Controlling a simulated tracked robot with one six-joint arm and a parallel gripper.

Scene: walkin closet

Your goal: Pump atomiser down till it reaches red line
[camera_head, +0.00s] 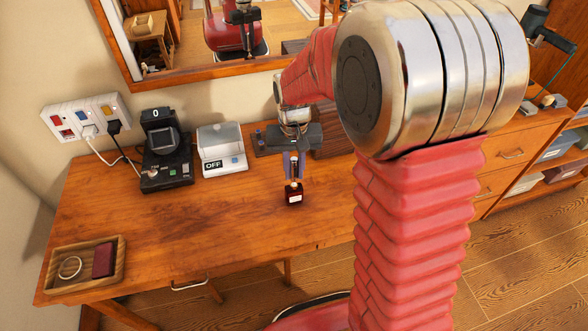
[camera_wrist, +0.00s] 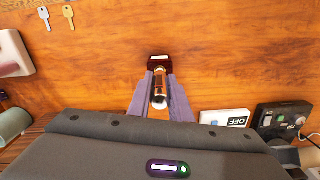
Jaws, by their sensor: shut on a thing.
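The atomiser is a small dark red bottle (camera_head: 294,197) with a pale label, standing on the wooden desk. In the wrist view its dark body (camera_wrist: 159,62) shows beyond my fingertips, with a gold neck and a dark, shiny top. My gripper (camera_head: 294,168) points down from above, with its fingers on either side of the atomiser's upper part. In the wrist view my gripper (camera_wrist: 157,90) is shut on the atomiser, with a grey-purple finger on each side. I cannot make out a red line in either view.
A black device (camera_head: 165,165) reading 0 and a white box marked OFF (camera_head: 222,150) stand left of my gripper. A wooden tray (camera_head: 84,267) holds a ring and a dark red item. A socket strip (camera_head: 87,115) is on the wall. The desk's front middle is clear.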

